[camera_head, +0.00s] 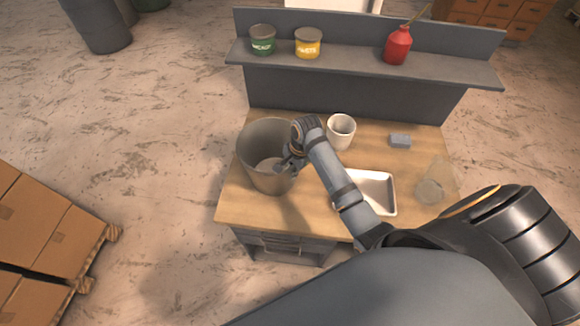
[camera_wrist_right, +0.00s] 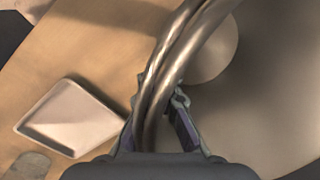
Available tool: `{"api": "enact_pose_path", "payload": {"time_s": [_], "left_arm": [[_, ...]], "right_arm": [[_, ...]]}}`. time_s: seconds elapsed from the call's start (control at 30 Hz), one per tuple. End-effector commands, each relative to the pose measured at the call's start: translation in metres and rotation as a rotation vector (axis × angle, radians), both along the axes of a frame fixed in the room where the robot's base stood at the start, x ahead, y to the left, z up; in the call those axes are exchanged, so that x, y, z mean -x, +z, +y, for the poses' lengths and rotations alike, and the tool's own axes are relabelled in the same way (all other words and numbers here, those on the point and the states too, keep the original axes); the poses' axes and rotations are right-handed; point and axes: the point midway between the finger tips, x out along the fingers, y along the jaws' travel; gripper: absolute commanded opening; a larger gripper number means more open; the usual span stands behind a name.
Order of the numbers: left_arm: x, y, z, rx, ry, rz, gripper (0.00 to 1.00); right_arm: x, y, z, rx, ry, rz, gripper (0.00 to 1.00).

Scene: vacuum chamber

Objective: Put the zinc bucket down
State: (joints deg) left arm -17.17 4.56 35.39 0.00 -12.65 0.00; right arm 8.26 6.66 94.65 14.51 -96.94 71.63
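The zinc bucket (camera_head: 252,172) is a grey metal pail, upright, over the left part of the wooden workbench top (camera_head: 240,208). I cannot tell for sure whether its base touches the wood. My right gripper (camera_head: 291,157) is at the bucket's right rim. In the right wrist view the curved rim (camera_wrist_right: 165,75) passes between the two fingers of the gripper (camera_wrist_right: 160,115), which are closed on it. The bucket's inside (camera_wrist_right: 270,85) fills the right of that view. My left gripper is not in view.
Right of the bucket are a white cup (camera_head: 341,132), a pale tray (camera_head: 378,188), a grey block (camera_head: 400,141) and a clear glass vessel (camera_head: 430,190). A shelf (camera_head: 350,60) behind holds two tins and a red bottle (camera_head: 397,46). Cardboard boxes (camera_head: 40,230) stand left.

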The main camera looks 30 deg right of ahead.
Motion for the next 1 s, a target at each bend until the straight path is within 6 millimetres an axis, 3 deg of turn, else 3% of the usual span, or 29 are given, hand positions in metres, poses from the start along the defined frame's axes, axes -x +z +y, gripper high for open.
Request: {"api": "enact_pose_path", "payload": {"time_s": [0.13,0.33,0.47,0.67,0.77,1.0], "left_arm": [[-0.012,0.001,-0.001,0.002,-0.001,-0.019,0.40],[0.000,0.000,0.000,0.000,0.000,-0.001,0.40],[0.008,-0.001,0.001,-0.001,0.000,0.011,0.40],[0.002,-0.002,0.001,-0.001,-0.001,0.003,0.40],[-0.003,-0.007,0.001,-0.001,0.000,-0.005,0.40],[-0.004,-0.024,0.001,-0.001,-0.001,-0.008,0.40]], "right_arm": [[0.001,-0.001,0.000,-0.002,0.001,0.003,0.00],[0.002,-0.003,0.000,-0.001,0.000,0.009,0.28],[0.002,-0.002,0.000,-0.001,0.000,0.008,0.28],[0.001,0.001,-0.001,0.000,0.000,0.005,0.28],[0.002,0.014,-0.003,0.000,0.000,0.002,0.28],[0.007,0.070,-0.012,0.004,0.002,0.001,0.28]]}}
